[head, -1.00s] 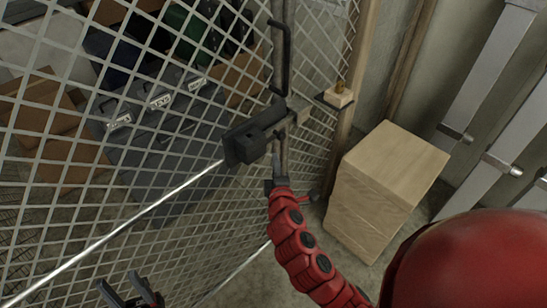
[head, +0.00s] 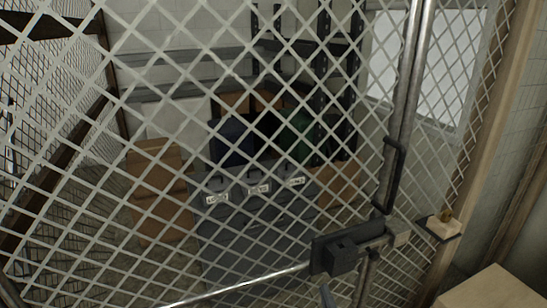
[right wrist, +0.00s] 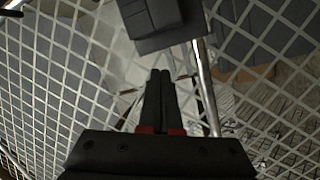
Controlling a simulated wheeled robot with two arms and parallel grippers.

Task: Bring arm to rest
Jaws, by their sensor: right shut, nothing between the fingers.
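My right gripper (right wrist: 160,76) shows in the right wrist view with its two black fingers together and nothing between them. It is in front of the wire mesh, below a dark latch box (right wrist: 155,22). The rest of my right arm is out of the head view. My left gripper is in neither view.
A mesh gate (head: 180,90) with a metal post and a black handle (head: 392,165) fills the head view. Behind it are dark cases (head: 255,225), cardboard boxes (head: 158,190) and shelving. A wooden box (head: 492,290) stands at the lower right.

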